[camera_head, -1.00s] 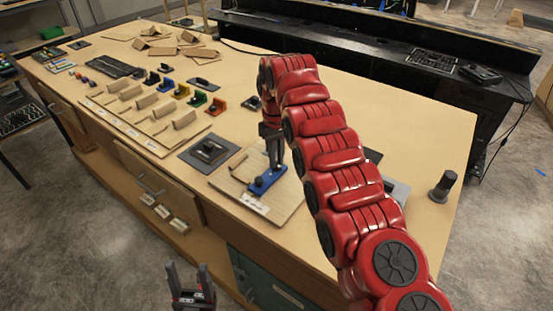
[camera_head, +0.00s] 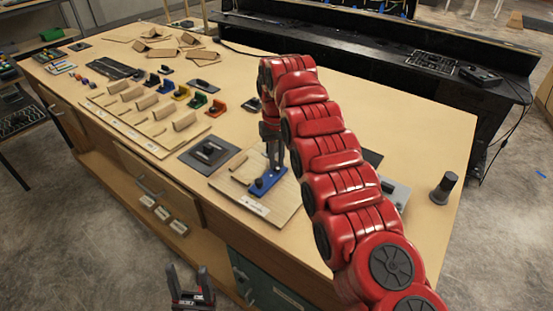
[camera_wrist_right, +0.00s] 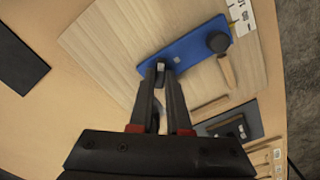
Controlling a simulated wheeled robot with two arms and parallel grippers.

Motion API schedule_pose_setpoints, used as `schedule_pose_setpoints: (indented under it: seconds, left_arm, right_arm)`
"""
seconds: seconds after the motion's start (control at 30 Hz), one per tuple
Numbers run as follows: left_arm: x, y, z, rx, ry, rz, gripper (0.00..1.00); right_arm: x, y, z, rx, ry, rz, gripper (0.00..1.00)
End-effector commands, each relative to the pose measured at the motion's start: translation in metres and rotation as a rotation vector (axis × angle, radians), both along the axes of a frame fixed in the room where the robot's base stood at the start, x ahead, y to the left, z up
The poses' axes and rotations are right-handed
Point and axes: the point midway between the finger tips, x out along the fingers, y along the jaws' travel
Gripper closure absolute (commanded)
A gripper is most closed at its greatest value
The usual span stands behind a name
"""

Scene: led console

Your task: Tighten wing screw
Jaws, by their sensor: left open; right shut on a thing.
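A blue plate (camera_head: 272,179) with a black knob (camera_head: 258,184) at one end lies on a light wooden board (camera_head: 282,208) near the bench's front edge. In the right wrist view the blue plate (camera_wrist_right: 188,50) runs across the top middle, its knob (camera_wrist_right: 218,42) to the right. My right gripper (camera_head: 274,166) points down at the plate's other end. In the wrist view my right gripper (camera_wrist_right: 161,70) is shut on a small grey piece, apparently the wing screw (camera_wrist_right: 160,66), mostly hidden by the fingers. My left gripper (camera_head: 188,271) is open and empty, low in front of the bench.
A dark square pad with a block (camera_head: 209,152) lies left of the board. Several coloured holders and wooden pieces (camera_head: 165,118) stand farther left. A grey device (camera_head: 395,192) sits partly behind my right arm. A dark cylinder (camera_head: 443,187) stands at the right. The bench's back middle is clear.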

Motion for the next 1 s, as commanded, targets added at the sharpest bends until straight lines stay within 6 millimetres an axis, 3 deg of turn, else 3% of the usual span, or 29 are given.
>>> schedule_pose_setpoints:
  seconds: [0.03,0.07,0.2,0.23,0.67,0.87,1.0]
  left_arm:
    - [0.000,0.000,0.001,0.000,0.000,0.000,0.42]
    - [0.000,0.000,0.001,0.000,0.000,0.000,0.42]
    - [0.000,0.000,0.001,0.000,0.000,0.000,0.42]
    - [0.000,0.000,0.001,0.000,0.000,0.000,0.42]
    - [0.000,0.000,0.008,0.000,0.000,0.000,0.42]
    - [0.000,0.000,0.034,0.000,0.000,0.000,0.42]
    - [0.000,0.000,0.062,0.000,0.000,0.000,0.42]
  right_arm:
    - [0.003,0.000,0.004,0.002,-0.012,-0.001,1.00]
    - [0.003,0.000,0.004,0.002,-0.012,-0.001,0.81]
    - [0.002,0.000,0.003,0.002,-0.009,-0.001,0.56]
    - [0.002,0.000,0.003,0.001,-0.008,-0.001,0.54]
    - [0.001,0.000,0.009,0.001,-0.003,0.001,0.54]
    - [0.000,0.000,0.036,0.001,-0.003,0.001,0.54]
    - [0.001,0.000,0.064,0.001,-0.004,0.000,0.54]
